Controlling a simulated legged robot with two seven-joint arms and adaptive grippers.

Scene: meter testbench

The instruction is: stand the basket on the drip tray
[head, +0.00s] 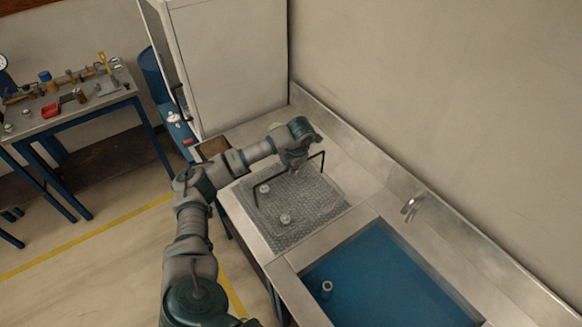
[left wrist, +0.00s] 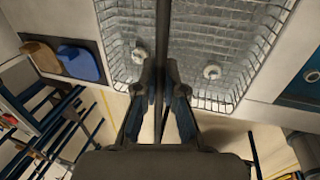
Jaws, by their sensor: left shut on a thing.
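The basket (head: 310,211) is grey wire mesh with a dark arched handle (head: 257,183), over the metal counter left of the sink. Two small white round pieces lie in it, one at the left (head: 264,189) and one nearer the front (head: 285,218). My left gripper (head: 296,165) is shut on the handle. In the left wrist view the handle bar (left wrist: 163,30) runs between the fingers (left wrist: 160,80), above the mesh (left wrist: 215,40). I cannot tell whether the basket touches the surface below it. My right gripper is not in view.
A tall pale cabinet (head: 235,65) stands behind the counter. A cluttered workbench (head: 70,105) is at the left.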

